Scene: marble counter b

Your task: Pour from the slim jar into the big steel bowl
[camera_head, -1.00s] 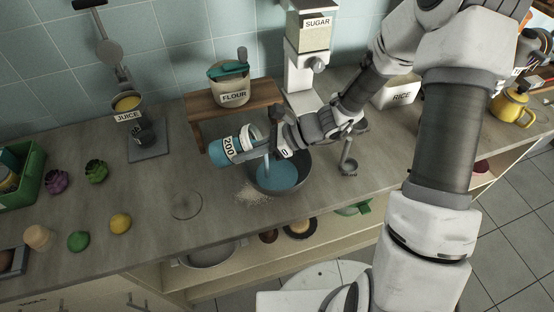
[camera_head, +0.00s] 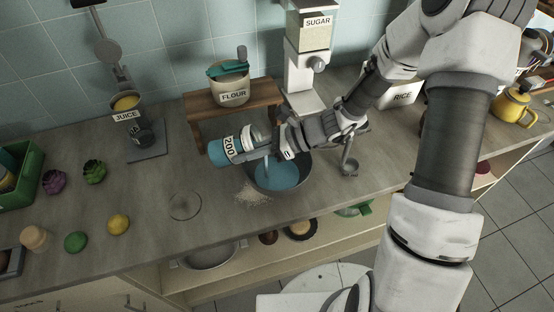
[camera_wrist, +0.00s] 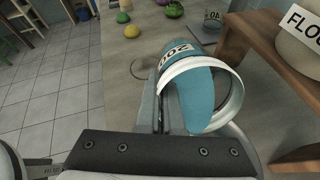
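The slim jar (camera_head: 227,149) has a "200" label and blue contents, and lies tilted nearly on its side above the counter. My gripper (camera_head: 254,141) is shut on it. In the wrist view the jar (camera_wrist: 176,55) shows its wide pale rim and blue liquid reaching the lip; a fingertip is partly hidden behind it. The dark bowl stands on the counter below my gripper and holds a broad pool of blue liquid. My arm hides part of its far side.
White powder (camera_head: 252,193) lies spilled left of the bowl. A wooden stand (camera_head: 195,121) with the flour canister (camera_head: 231,92) is just behind the jar. The sugar dispenser (camera_head: 302,62) stands behind the bowl. A clear round dish (camera_head: 185,206) is at left; a metal tool (camera_head: 349,160) is at right.

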